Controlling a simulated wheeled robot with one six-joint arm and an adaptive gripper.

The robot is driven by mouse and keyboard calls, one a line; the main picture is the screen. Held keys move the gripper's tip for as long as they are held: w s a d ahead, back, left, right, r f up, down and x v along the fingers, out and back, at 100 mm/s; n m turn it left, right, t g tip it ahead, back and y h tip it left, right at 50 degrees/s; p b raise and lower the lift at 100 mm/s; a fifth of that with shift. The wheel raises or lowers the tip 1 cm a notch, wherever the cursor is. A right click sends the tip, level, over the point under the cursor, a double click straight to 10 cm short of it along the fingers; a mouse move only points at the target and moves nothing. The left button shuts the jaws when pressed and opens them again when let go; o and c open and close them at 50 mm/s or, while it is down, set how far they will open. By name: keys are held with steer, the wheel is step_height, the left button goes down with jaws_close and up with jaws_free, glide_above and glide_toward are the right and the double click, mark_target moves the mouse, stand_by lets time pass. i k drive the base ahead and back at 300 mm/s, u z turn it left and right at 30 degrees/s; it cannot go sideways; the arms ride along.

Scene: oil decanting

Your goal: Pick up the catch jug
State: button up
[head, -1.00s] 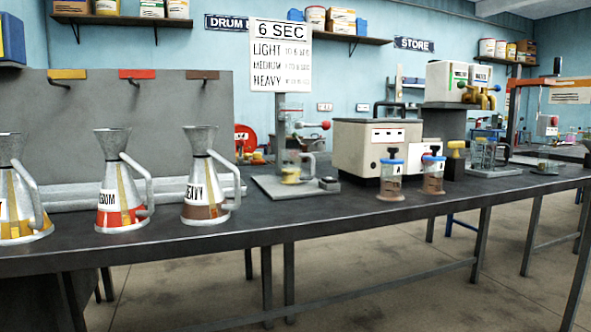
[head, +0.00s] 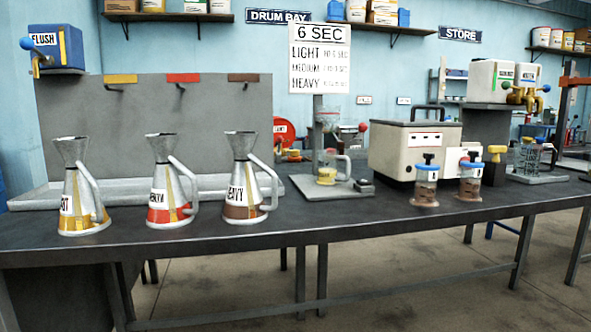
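A small clear jug (head: 341,165) with a pale handle on its right side stands on the grey base of a test stand (head: 325,187), under the "6 SEC" sign. It looks like the catch jug. Something yellow shows at its bottom; whether that is inside the jug or beneath it I cannot tell. A clear cup (head: 328,115) is held on the stand above it, with a red knob to its right. My gripper is not in view.
Three metal jugs with yellow (head: 83,190), red (head: 169,185) and brown (head: 245,180) bands stand to the left. A cream machine (head: 408,147) and two sample jars (head: 426,182) (head: 469,178) stand to the right. The bench front before the stand is clear.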

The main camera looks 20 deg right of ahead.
mark_target(328, 161)
steer(key=u, duration=1.5)
steer(key=i, duration=1.1)
steer(key=z, duration=3.15)
steer(key=i, duration=0.15)
steer(key=z, duration=0.25)
